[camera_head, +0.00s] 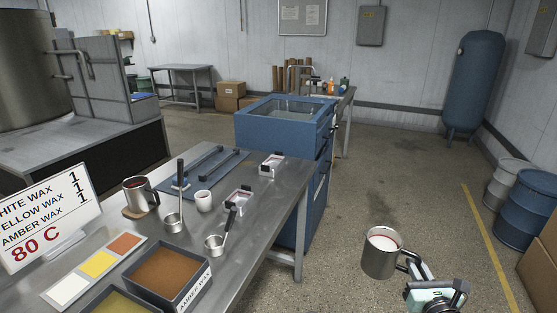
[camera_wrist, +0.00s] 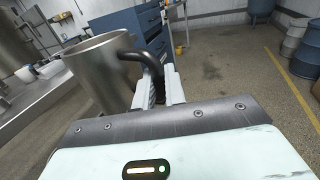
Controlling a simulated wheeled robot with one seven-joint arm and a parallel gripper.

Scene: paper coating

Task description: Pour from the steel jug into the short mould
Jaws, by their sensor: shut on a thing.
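The steel jug (camera_head: 381,257) is held out over the floor, right of the steel table, and looks upright in the head view. Pale liquid shows inside its rim. My gripper (camera_head: 420,268) is shut on its dark handle, which also shows between the fingers in the wrist view, with the jug (camera_wrist: 98,72) to the left. Two small pale mould-like blocks with reddish marks lie on the table: one near the far right corner (camera_head: 271,164), one nearer (camera_head: 239,198). I cannot tell which is the short mould. The gripper is apart from both.
A second metal jug (camera_head: 140,194) with dark red contents stands on a wooden pad. A blue basin cabinet (camera_head: 285,125) stands behind.

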